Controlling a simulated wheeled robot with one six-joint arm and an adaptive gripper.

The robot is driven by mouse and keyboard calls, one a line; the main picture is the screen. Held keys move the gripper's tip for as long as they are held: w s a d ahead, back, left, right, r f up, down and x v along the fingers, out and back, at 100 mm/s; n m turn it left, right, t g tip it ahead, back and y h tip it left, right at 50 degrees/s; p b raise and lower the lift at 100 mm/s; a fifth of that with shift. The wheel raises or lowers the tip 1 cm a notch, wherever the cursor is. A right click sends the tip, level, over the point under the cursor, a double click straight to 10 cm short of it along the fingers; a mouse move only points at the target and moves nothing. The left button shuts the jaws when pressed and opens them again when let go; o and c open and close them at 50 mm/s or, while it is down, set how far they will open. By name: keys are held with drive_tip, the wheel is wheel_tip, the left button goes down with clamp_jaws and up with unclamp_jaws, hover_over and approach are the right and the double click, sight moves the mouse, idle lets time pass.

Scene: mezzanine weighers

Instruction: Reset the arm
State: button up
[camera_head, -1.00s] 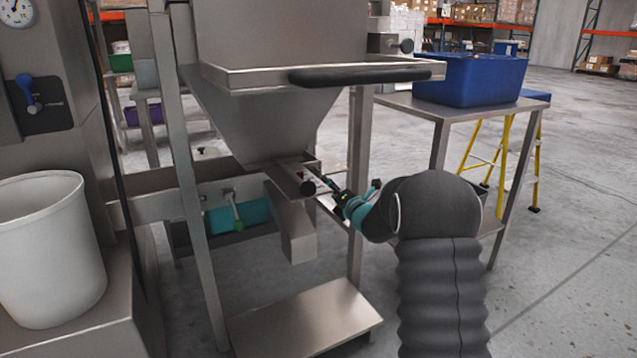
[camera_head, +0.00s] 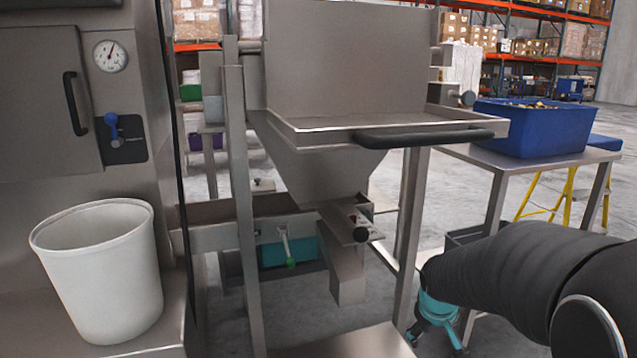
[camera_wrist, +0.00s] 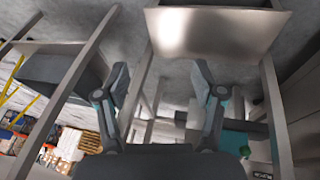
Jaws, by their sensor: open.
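My gripper (camera_head: 437,338) hangs low at the right of the weigher frame in the head view, partly cut by the bottom edge. In the wrist view my gripper (camera_wrist: 163,85) is open, with its two dark fingers apart and nothing between them. The steel hopper (camera_head: 330,170) of the weigher stands left of my arm.
A white bin (camera_head: 100,275) stands on a steel ledge at left. A blue tub (camera_head: 530,128) sits on a steel table (camera_head: 470,153) at right, behind my arm. A yellow ladder (camera_head: 568,200) stands beyond. Frame posts are close to my gripper.

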drive_tip(key=s+a+r+m+y+p, duration=0.1)
drive_tip(key=s+a+r+p, duration=0.2)
drive_tip(key=s+r, duration=0.5)
drive_tip(key=s+a+r+m+t+p, duration=0.1)
drive_tip(key=s+a+r+p, duration=0.2)
drive_tip(key=s+r, duration=0.6)
drive_tip(key=s+a, duration=0.2)
drive_tip(key=s, duration=0.3)
drive_tip(key=shift+s+r+m+y+p, duration=0.2)
drive_tip(key=shift+r+m+y+p, duration=0.1)
drive_tip(key=shift+m+y+p, duration=0.1)
